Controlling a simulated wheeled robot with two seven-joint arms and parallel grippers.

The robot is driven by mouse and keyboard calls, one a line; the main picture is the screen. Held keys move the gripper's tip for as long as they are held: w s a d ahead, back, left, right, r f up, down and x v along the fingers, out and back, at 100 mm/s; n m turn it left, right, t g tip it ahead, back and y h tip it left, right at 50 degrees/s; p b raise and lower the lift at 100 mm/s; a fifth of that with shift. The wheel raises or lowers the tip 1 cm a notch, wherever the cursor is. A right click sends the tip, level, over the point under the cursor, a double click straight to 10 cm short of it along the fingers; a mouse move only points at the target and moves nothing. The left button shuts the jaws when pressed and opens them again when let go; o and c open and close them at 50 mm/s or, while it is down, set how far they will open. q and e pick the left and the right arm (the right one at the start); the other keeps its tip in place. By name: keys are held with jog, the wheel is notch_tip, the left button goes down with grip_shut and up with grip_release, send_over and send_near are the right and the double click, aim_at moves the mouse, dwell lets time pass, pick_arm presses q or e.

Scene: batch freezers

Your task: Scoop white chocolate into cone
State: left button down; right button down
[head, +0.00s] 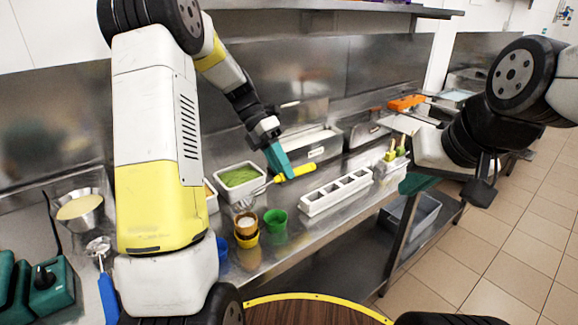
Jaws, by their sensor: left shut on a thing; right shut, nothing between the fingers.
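My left gripper (277,160), with teal fingers, is shut on the yellow handle (299,171) of a scoop. The scoop's metal head is near the front of the green-filled tub, above and close to the cups; its exact contents are too small to tell. A brown cone-like cup (246,219) with pale content at its top stands in a yellow holder (247,240) on the steel counter. A green cup (275,224) is beside it. My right gripper (418,184) is shut and empty, apart from the scoop, at the counter's right edge. Which container holds white chocolate I cannot tell.
A white tub with green content (239,176) and a white divided tray (337,194) stand on the counter. A metal bowl of cream-coloured content (80,208) and a blue-handled scoop (108,297) are at left. A blue cup (222,249) is partly hidden by my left arm.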

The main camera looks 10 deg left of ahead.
pick_arm(q)
jog(key=shift+s+d+r+t+y, duration=0.2)
jog(key=shift+r+t+y, duration=0.05)
jog(key=shift+t+y, duration=0.3)
jog(key=shift+s+d+r+t+y, duration=0.15)
jog(key=shift+r+t+y, duration=0.1)
jog(key=shift+t+y, duration=0.25)
jog(key=r+t+y, duration=0.1)
jog(key=t+y, duration=0.1)
jog(key=s+d+r+t+y, duration=0.1)
jog(key=y, duration=0.1)
jog(key=shift+t, duration=0.35)
jog(key=shift+s+r, duration=0.1)
jog(key=shift+r, duration=0.2)
jog(key=shift+s+d, duration=0.1)
